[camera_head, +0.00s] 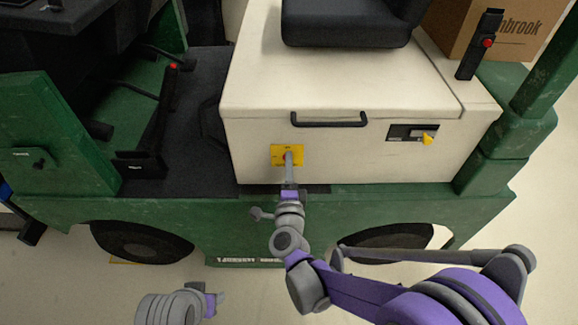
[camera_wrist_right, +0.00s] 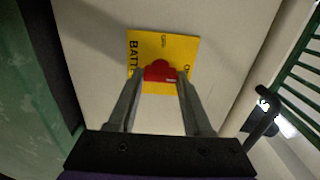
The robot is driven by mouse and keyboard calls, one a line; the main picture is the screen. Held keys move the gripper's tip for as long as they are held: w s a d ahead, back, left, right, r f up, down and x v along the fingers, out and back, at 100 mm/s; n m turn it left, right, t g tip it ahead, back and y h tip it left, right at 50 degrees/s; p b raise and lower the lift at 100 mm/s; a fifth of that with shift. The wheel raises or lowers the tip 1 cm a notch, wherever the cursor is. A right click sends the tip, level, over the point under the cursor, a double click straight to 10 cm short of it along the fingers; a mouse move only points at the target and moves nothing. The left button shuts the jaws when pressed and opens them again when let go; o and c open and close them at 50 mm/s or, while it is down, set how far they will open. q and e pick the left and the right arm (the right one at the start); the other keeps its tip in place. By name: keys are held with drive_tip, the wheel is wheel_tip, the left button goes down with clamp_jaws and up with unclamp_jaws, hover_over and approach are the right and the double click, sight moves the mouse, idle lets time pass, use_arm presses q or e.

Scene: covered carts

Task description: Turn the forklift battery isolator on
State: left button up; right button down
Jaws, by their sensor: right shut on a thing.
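The battery isolator is a red knob (camera_wrist_right: 160,70) on a yellow plate (camera_wrist_right: 186,48) with black lettering, fixed to the forklift's cream front panel. In the head view the plate (camera_head: 275,150) sits below the black handle, and the knob is mostly hidden behind my right gripper (camera_head: 288,158). In the right wrist view the two fingers of my right gripper (camera_wrist_right: 160,78) stand on either side of the knob, shut on it. My left gripper (camera_head: 217,301) is low in the head view, empty and away from the forklift; its finger opening is too small to tell.
A black handle (camera_head: 328,119) is on the cream cover above the plate. A black recess with a yellow lever (camera_head: 428,138) lies to its right. The green chassis (camera_head: 390,206) and wheels are below. A black seat (camera_head: 345,25) and a cardboard box (camera_head: 480,35) are above.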

idle(0.5)
drive_tip(key=shift+c, duration=1.6)
unclamp_jaws()
drive_tip(key=shift+s, duration=0.1)
drive_tip(key=s, duration=1)
drive_tip(key=shift+s+p, duration=0.35)
drive_tip(key=shift+p, duration=0.05)
